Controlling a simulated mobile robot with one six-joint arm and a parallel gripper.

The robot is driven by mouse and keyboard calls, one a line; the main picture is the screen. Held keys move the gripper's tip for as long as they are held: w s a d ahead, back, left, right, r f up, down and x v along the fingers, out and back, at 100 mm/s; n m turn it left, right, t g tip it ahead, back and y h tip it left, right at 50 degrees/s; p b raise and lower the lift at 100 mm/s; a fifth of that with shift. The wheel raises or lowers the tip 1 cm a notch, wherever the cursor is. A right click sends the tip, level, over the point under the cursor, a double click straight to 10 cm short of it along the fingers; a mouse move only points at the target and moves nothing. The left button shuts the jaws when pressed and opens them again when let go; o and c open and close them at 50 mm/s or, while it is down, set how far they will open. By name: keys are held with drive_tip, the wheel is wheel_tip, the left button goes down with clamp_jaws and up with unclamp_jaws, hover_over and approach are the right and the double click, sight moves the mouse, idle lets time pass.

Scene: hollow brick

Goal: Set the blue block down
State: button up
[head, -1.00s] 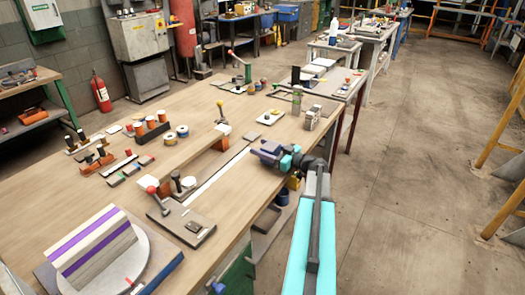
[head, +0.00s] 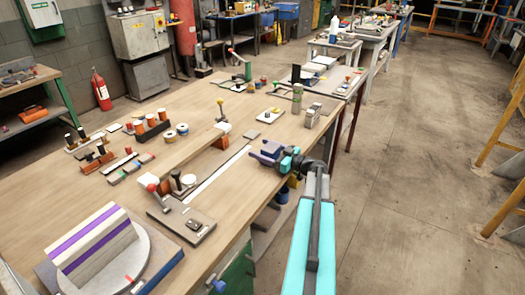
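My gripper (head: 266,155) is at the near right edge of the wooden bench, small and dark in the head view, at the end of my turquoise arm. A blue-purple block-like shape (head: 270,147) shows at the fingers. It looks like the blue block, but dark finger parts overlap it. I cannot tell whether the fingers grip it or whether it touches the bench top.
The wooden bench (head: 225,185) has bare wood around the gripper. A long orange-ended bar (head: 185,158) and a pale strip lie to its left. A lever fixture (head: 182,205) and a white-and-purple striped brick (head: 95,245) stand nearer. Bottles and small parts stand beyond.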

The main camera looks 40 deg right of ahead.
sight(276, 153)
drive_tip(key=shift+r+p, duration=0.15)
drive_tip(key=shift+p, duration=0.2)
drive_tip(key=b+v, duration=0.3)
drive_tip(key=v, duration=0.9)
drive_tip(key=shift+o, duration=0.6)
drive_tip(key=shift+a, duration=0.1)
drive_tip(key=shift+a+m, duration=0.1)
drive_tip(key=shift+m, duration=0.3)
drive_tip(key=b, duration=0.2)
drive_tip(key=shift+s+r+b, duration=0.2)
drive_tip(key=shift+r+b, duration=0.05)
drive_tip(key=shift+b, duration=0.15)
drive_tip(key=shift+s+r+b, duration=0.1)
drive_tip(key=shift+b, duration=0.55)
drive_tip(key=b, duration=0.6)
drive_tip(key=shift+s+d+n, duration=0.3)
drive_tip(key=shift+s, duration=0.05)
drive_tip(key=shift+s+d+b, duration=0.15)
drive_tip(key=shift+b, duration=1)
